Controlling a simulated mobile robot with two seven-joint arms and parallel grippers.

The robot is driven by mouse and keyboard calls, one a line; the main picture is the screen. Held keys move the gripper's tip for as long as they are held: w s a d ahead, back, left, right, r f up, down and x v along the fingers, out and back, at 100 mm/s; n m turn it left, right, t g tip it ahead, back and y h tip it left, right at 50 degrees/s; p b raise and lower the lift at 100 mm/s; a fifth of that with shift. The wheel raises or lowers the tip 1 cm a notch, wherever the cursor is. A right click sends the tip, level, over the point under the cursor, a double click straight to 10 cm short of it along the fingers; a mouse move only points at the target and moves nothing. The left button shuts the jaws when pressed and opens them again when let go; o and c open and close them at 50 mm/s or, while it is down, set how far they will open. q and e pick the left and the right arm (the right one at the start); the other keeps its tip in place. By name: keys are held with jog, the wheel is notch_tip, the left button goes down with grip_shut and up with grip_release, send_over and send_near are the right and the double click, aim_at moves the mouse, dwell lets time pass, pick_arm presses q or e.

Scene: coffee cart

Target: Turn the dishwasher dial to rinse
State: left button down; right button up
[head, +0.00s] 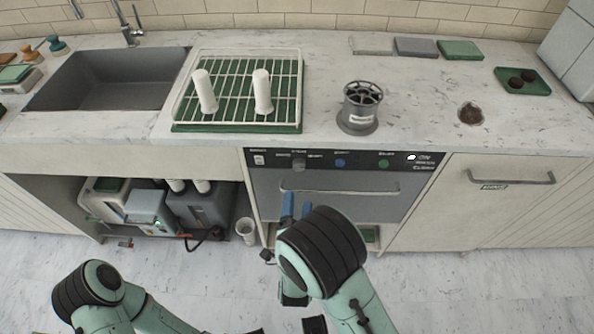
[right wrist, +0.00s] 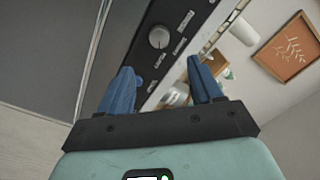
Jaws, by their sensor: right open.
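The dishwasher (head: 325,205) stands under the counter, with a dark control panel (head: 362,160) along its top edge. A round grey dial (head: 299,164) sits left of centre on the panel with small labels around it. In the right wrist view the dial (right wrist: 158,37) appears above the gap between my fingers. Its pointer and labels are too small to read. My right gripper (head: 296,203) has blue fingers and is open and empty, in front of the dishwasher below the panel. Its fingers (right wrist: 161,75) are spread and apart from the dial. My left gripper is not clearly visible.
A blue button (head: 340,163) and a green button (head: 384,163) are right of the dial. The dishwasher handle (head: 340,191) runs below the panel. A rack (head: 238,112) with two white cylinders and a grey knock-out drum (head: 358,112) stand on the counter above.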

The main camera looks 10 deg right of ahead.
aim_at(299, 168)
jog(key=x, duration=1.1)
jog(key=shift+f+p, duration=0.1)
jog(key=shift+p, duration=0.25)
jog(key=c, duration=1.1)
